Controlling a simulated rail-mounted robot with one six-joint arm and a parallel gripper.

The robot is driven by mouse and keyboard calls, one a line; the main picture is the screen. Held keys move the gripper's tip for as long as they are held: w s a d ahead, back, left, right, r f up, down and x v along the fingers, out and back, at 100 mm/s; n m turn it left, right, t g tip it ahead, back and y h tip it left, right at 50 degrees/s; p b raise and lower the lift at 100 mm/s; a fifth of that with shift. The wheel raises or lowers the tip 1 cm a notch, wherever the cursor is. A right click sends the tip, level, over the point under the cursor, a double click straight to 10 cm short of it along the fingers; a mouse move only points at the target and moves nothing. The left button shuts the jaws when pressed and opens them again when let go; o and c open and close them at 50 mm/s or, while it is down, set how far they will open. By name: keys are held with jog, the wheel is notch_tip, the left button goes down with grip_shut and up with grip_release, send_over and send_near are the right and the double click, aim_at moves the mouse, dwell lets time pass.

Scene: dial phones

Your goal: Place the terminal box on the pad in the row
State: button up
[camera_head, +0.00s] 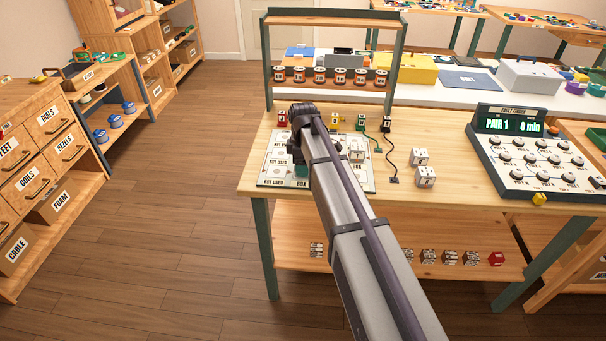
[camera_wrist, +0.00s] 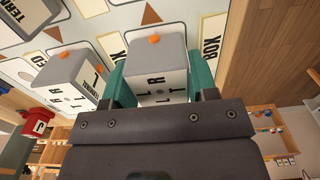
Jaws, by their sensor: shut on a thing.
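In the wrist view my gripper (camera_wrist: 158,68) has its two teal fingers closed on the sides of a white terminal box (camera_wrist: 160,85) with a grey top and an orange knob. The held box is over or on the printed mat (camera_wrist: 140,17); I cannot tell whether it touches. A second terminal box (camera_wrist: 72,76) stands just left of it, apart. In the head view my arm hides the held box and most of the gripper, above the left part of the mat (camera_head: 268,183). The mat carries printed pads, some labelled "NOT USED". A white box (camera_head: 357,150) stands on its right part.
Two more white boxes (camera_head: 425,177) stand on the table right of the mat. Black and green plugs with cables (camera_head: 386,124) lie behind them. A shelf rack (camera_head: 334,19) rises behind the mat. A fault finder (camera_head: 540,165) is at the right. Bare tabletop (camera_head: 450,130) lies between.

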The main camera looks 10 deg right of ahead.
jog(key=shift+p, duration=0.3)
jog(key=shift+f+b, duration=0.3)
jog(key=o, duration=0.9)
jog(key=shift+r, duration=0.1)
jog(key=shift+o, duration=0.2)
notch_tip(320, 180, up, 13)
jog(key=p, duration=1.3)
jog(key=s+m, duration=1.4)
jog(key=s, duration=1.2)
jog(key=shift+f, duration=0.35)
jog(key=shift+s, duration=0.1)
